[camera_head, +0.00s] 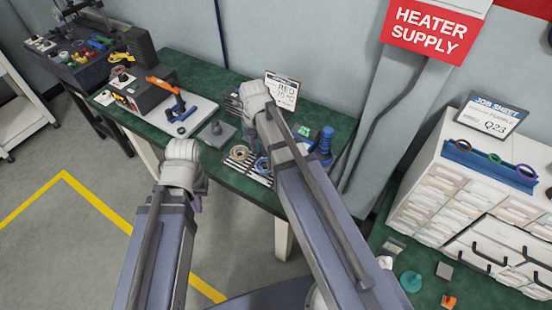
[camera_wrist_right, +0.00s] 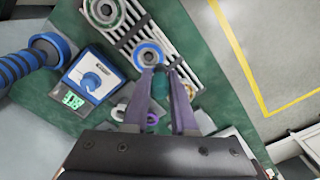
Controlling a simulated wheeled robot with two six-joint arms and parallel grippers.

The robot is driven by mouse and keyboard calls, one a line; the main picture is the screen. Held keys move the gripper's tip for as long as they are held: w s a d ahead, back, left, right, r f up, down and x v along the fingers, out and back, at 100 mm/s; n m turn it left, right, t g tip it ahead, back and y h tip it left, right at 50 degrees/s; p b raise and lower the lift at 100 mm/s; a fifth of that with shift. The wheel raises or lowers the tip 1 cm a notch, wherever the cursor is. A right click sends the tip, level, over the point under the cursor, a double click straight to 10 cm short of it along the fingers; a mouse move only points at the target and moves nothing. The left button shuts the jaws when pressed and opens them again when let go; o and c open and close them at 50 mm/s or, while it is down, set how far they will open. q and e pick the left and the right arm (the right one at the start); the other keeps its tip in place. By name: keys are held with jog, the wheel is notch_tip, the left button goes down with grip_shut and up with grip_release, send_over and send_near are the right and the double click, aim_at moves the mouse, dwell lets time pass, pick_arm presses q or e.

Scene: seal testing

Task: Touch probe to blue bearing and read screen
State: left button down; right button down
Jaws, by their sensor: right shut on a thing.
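In the right wrist view the blue bearing (camera_wrist_right: 149,54), with a blue ring, lies on a slotted rack (camera_wrist_right: 178,45). It also shows in the head view (camera_head: 262,165). My right gripper (camera_wrist_right: 159,76) is shut on a teal piece, seemingly the probe (camera_wrist_right: 160,86), close to the blue bearing's edge. I cannot tell whether the probe touches it; its tip is hidden. The blue-and-white meter (camera_wrist_right: 96,72) has a lit green screen (camera_wrist_right: 73,100), its digits too small to read surely.
Another bearing (camera_wrist_right: 103,11) sits at the rack's far end. A blue ribbed stand (camera_head: 325,142) is beside the meter. A sign card (camera_head: 282,90) stands behind. Open floor (camera_head: 90,225) lies before the green bench (camera_head: 235,180).

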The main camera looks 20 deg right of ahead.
jog(key=shift+s+d+f+b, duration=0.15)
jog(key=shift+f+b, duration=3.2)
jog(key=shift+f, duration=0.05)
jog(key=shift+f+b, duration=0.7)
dwell(0.8)
jog(key=c, duration=0.6)
grip_release()
jog(key=shift+c, duration=0.2)
notch_tip(320, 180, up, 7)
jog(key=p, duration=0.7)
jog(key=shift+r, duration=0.1)
